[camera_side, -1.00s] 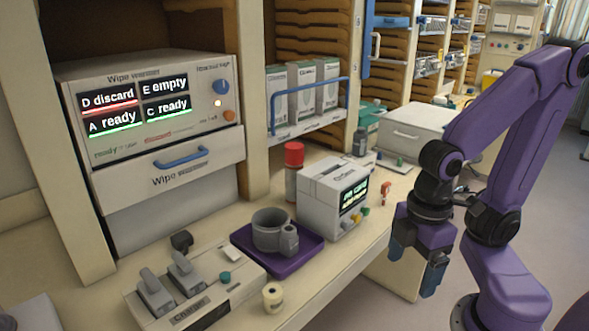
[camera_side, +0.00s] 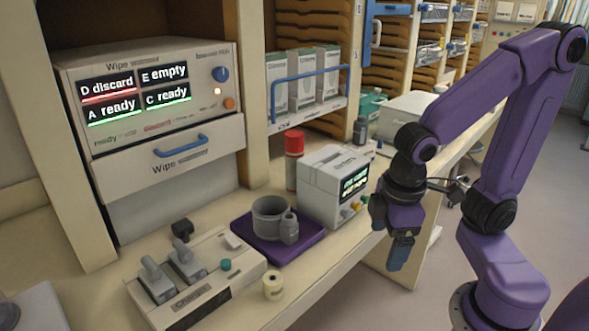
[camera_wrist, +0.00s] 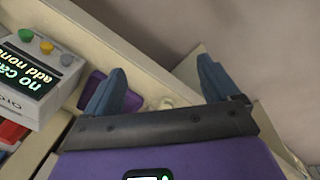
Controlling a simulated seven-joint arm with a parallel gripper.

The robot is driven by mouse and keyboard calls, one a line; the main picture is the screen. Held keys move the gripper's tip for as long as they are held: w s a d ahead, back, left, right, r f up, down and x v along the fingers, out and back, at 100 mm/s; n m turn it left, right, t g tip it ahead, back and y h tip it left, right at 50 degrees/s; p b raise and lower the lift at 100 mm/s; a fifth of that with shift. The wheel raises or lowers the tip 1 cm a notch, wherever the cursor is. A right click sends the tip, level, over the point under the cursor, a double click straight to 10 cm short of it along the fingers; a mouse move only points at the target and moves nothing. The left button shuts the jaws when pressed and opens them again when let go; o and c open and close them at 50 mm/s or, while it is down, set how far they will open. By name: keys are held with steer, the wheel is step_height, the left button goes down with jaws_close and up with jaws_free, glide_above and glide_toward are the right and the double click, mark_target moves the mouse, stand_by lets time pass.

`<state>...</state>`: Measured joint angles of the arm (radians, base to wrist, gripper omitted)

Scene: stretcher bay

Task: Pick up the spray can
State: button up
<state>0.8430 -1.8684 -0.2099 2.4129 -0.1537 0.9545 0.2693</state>
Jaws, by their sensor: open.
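The spray can (camera_side: 292,159), with a red cap and a paler lower body, stands upright on the bench behind the left of a white box-shaped device. The device hides part of it. My gripper (camera_side: 389,235) points down past the front edge of the bench, right of the device and well apart from the can. In the wrist view my gripper (camera_wrist: 162,70) has its two blue fingers spread with nothing between them. A red shape at the left edge there may be the can, but I cannot tell.
The white device (camera_side: 322,196) stands between my gripper and the can; it also shows in the wrist view (camera_wrist: 28,85). A purple tray (camera_side: 270,250) holds a grey cup and small bottle. A charger (camera_side: 205,290) and tape roll (camera_side: 273,286) sit nearer. A shelf rises behind.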

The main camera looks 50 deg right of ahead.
steer(key=w+d+r+m+t+h, duration=0.25)
steer(key=w+m, duration=0.45)
steer(key=w, duration=0.4)
steer(key=w+d+r+m+t+h, duration=0.2)
steer(key=w+d+m+h, duration=0.15)
steer(key=w+m, duration=0.55)
steer(key=w+d+r+m+t+h, duration=0.2)
steer(key=w+m+h, duration=0.25)
steer(key=w, duration=0.95)
steer(key=shift+g+y, duration=0.25)
steer(key=shift+y, duration=0.1)
steer(key=x, duration=1.7)
steer(key=shift+d+f, duration=0.15)
jaws_close()
